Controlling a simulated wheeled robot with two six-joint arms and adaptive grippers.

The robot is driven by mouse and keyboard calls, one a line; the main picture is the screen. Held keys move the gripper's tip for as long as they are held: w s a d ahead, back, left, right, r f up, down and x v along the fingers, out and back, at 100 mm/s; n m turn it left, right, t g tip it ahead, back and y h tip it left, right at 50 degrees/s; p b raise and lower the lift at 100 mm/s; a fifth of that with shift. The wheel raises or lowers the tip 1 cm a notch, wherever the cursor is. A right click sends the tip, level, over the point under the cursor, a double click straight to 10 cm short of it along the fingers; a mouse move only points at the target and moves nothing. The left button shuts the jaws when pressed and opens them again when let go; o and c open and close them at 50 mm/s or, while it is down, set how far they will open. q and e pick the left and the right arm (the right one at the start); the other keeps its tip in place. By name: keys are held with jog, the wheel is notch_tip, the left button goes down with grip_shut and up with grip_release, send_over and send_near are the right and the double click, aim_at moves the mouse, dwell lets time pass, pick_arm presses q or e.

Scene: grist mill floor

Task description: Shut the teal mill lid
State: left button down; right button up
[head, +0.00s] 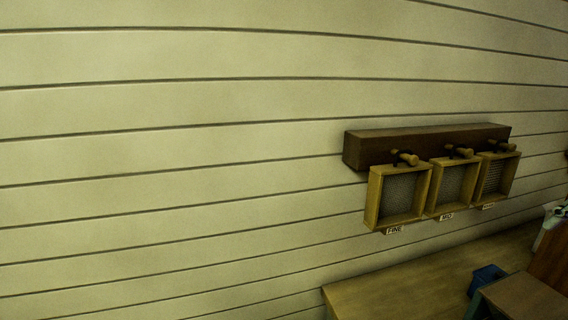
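I cannot make out a teal mill lid in the head view. A small dark blue object (487,279) sits on the wooden bench (400,285) at the lower right. It is partly hidden by a brown wooden top (523,297) in front of it, and I cannot tell what it is. Neither of my grippers can be made out in this view.
A pale plank wall (180,150) fills most of the view. A dark wooden rack (425,142) holds three framed sieves, the left one (398,196) labelled FINE. A pale object (553,216), cut off at the right edge, is unclear.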

jog(key=p+v, duration=0.1)
jog(key=v, duration=0.1)
jog(key=p+v, duration=0.3)
jog(key=shift+w+a+r, duration=0.1)
jog(key=shift+w+r, duration=0.2)
jog(key=shift+r, duration=0.15)
dwell(0.6)
